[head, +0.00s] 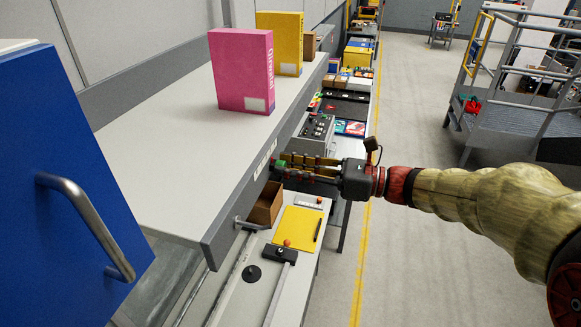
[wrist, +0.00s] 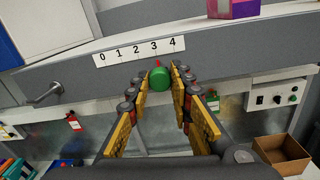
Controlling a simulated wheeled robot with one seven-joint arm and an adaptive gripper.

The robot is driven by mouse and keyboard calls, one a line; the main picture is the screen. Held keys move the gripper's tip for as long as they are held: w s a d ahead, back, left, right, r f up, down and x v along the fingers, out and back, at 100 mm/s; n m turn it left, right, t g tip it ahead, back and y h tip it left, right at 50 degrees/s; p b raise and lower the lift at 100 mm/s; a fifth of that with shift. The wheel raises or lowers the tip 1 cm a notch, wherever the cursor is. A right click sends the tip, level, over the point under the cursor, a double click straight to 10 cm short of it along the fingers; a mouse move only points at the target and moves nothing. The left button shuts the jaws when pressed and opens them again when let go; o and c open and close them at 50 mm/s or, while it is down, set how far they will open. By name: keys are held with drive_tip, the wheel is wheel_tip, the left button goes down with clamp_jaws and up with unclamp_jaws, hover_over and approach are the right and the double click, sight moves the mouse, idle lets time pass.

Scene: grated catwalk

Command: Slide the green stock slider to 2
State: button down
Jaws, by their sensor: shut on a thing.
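The green stock slider (wrist: 159,79) is a round green knob on the front edge of the shelf. A small red pointer above it stands at about the 3 on the white scale (wrist: 140,50), which runs from 0 to 4. My gripper (wrist: 160,76) is closed around the knob, one finger on each side. In the head view the knob (head: 279,167) shows partly behind the fingertips of my gripper (head: 285,167).
A pink box (head: 243,70) and a yellow box (head: 281,42) stand on the shelf (head: 165,130). A blue door (head: 60,190) with a metal handle is at left. Below are an open brown box (head: 265,205) and a yellow sheet (head: 297,228).

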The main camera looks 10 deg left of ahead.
drive_tip(key=shift+s, duration=0.1)
drive_tip(key=shift+s+a, duration=0.1)
drive_tip(key=shift+s, duration=1.15)
drive_tip(key=shift+w, duration=0.15)
drive_tip(key=c, duration=1.6)
unclamp_jaws()
drive_tip(key=shift+c, duration=0.2)
drive_tip(key=shift+o, duration=0.4)
drive_tip(key=d, duration=1.2)
drive_tip(key=shift+s, duration=0.3)
